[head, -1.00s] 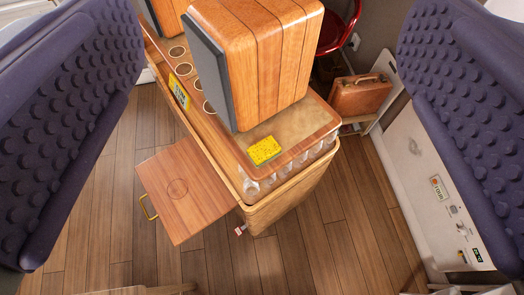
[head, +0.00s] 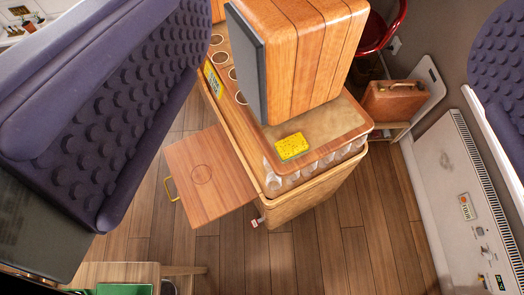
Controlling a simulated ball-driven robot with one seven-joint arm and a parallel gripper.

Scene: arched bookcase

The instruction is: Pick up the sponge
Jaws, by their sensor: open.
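The sponge (head: 291,146) is a small yellow block with a thin green underside. It lies on the top of a wooden cabinet (head: 325,128), near its front edge and in front of a large wooden speaker. My gripper (head: 330,120) shows as two wide purple studded fingers, one at the left and one at the right edge of the view. The fingers are far apart and empty. The sponge is seen between them, at a distance and not touched.
The wooden speaker (head: 305,55) stands close behind the sponge. A hinged wooden door or flap (head: 210,175) sticks out at left. A brown suitcase (head: 394,100) and a white heater (head: 475,205) stand at right. Wooden floor (head: 330,250) is clear in front.

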